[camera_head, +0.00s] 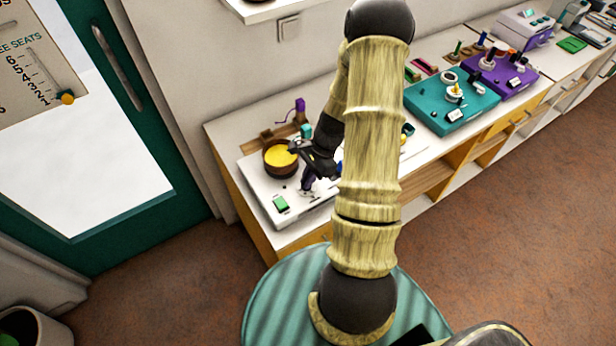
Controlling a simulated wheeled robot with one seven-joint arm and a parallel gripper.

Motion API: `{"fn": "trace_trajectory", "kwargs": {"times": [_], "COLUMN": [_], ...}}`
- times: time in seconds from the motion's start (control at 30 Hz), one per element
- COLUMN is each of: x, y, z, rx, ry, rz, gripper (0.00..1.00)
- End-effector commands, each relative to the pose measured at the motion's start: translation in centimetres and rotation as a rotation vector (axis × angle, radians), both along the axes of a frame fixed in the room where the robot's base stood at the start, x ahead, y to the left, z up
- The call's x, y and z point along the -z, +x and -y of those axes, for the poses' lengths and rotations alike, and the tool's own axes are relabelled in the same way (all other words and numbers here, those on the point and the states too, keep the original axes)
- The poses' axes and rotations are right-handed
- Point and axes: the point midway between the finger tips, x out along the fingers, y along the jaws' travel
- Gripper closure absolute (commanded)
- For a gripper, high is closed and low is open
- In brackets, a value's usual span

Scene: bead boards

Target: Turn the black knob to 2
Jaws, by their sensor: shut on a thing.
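My gripper (307,184) reaches down from the upper right to the front part of a white board (258,192) on the counter. It is shut at a small dial on the board, on what looks like the black knob. The knob is mostly hidden by the dark fingers, and its pointer and the dial's numbers are too small to read.
A brown bowl with yellow contents (281,157) stands close behind the gripper on the left. A teal board (440,118) and a purple board (510,82) lie farther right. My arm hides the middle of the counter.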

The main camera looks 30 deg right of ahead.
Motion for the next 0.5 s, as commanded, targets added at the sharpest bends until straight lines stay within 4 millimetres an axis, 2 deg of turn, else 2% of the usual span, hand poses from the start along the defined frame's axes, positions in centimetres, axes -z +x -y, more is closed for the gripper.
{"fn": "trace_trajectory", "kwargs": {"times": [0.5], "x": [-0.15], "y": [0.43], "z": [-0.07], "rx": [-0.444], "ry": [-0.003], "rz": [0.002], "gripper": [1.0]}}
